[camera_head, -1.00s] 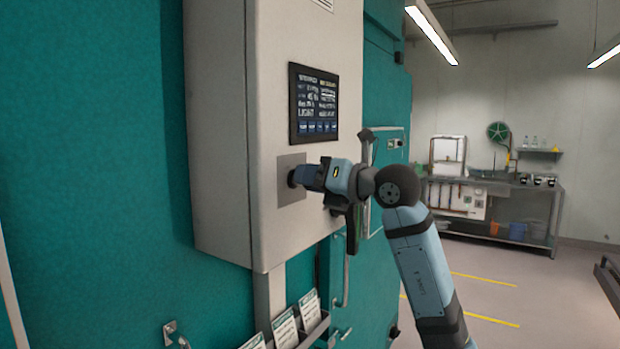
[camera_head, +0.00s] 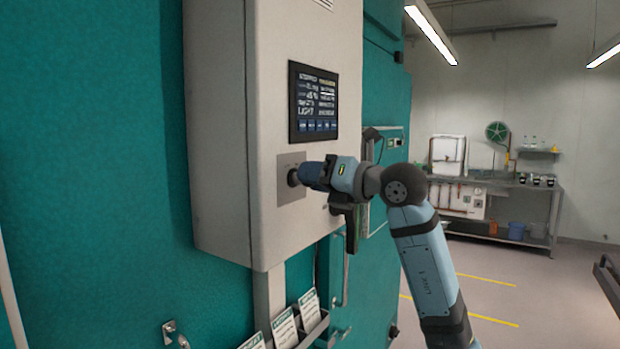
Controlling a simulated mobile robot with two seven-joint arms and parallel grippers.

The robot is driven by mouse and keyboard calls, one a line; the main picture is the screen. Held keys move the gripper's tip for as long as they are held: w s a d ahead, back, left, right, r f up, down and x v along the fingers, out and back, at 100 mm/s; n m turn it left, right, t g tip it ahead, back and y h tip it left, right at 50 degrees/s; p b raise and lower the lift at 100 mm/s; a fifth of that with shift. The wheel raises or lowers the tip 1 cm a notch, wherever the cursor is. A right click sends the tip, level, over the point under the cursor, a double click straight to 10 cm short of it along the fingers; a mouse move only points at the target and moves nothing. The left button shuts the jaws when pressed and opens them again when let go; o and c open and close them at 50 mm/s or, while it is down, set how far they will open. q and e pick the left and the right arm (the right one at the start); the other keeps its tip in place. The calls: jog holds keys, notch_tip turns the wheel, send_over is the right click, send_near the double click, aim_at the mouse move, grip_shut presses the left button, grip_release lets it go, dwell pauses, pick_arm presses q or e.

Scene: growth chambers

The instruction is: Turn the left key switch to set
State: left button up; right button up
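The left key switch (camera_head: 293,179) sits on a grey square plate (camera_head: 290,161) on the front of the pale control cabinet, below a dark display (camera_head: 314,103). My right gripper (camera_head: 303,175) reaches it from the right, with its fingertips at the switch. The fingers and the key are too small and overlapped to tell whether the gripper is closed on the key. The switch's marks are too small to read. My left gripper is not in view.
The pale cabinet (camera_head: 222,130) stands out from a teal wall (camera_head: 90,150). Below it, a rack holds several printed cards (camera_head: 284,328). A door handle (camera_head: 172,328) is at the lower left. A metal bench (camera_head: 500,185) stands far right beyond open floor.

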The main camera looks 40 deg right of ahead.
jog(key=b+v, duration=0.3)
jog(key=v, duration=1)
jog(key=shift+w+a, duration=0.1)
jog(key=shift+a, duration=0.05)
